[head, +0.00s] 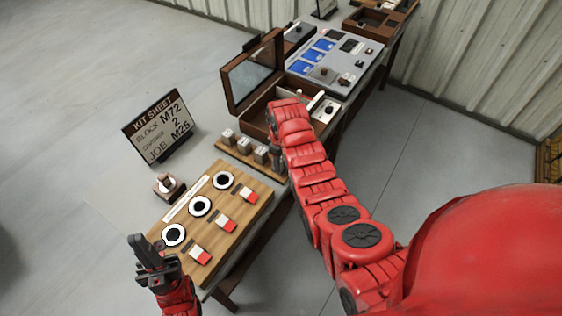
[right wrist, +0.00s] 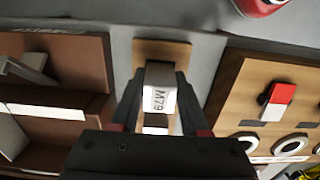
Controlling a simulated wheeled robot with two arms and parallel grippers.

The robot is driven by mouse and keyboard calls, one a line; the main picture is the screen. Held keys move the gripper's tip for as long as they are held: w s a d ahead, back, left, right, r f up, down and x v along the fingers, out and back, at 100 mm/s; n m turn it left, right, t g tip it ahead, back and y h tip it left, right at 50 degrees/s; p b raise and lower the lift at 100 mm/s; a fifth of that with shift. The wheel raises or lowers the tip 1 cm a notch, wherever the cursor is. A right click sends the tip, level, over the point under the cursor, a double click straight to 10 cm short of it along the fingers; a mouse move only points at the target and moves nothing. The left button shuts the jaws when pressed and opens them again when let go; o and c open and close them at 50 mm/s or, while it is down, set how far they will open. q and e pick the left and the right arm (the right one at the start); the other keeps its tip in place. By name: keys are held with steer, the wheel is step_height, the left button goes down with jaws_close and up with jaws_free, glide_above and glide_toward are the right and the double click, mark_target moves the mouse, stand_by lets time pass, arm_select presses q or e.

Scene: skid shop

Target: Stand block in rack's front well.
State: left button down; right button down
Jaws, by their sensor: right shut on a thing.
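The rack (head: 237,158) is a low wooden strip on the bench, with several grey, pale-topped blocks (head: 228,136) standing along it. My right gripper (head: 277,157) is at the rack's right end, partly hidden by its own arm. In the right wrist view it is shut on a pale block (right wrist: 160,92) whose label seems to read M79. Bare wood of the rack (right wrist: 160,50) shows beyond this block, and another block's pale part (right wrist: 155,122) shows nearer the palm. Whether the held block touches the rack is unclear. My left gripper (head: 150,250) is away at the lower left; its jaw gap is unclear.
A kit sheet (head: 160,127) reads block M72, job M25. A wooden board (head: 215,222) with rings and red-white pieces lies in front of the rack. An open box (head: 262,107) with a raised lid and a grey panel (head: 335,72) stand behind.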

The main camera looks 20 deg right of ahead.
steer(key=shift+f+b, duration=0.3)
steer(key=shift+f, duration=0.15)
jaws_free()
stand_by(0.5)
steer(key=shift+r, duration=0.15)
steer(key=shift+r+p, duration=0.75)
steer(key=shift+r, duration=0.65)
steer(key=shift+r+p, duration=0.75)
steer(key=shift+r, duration=2.2)
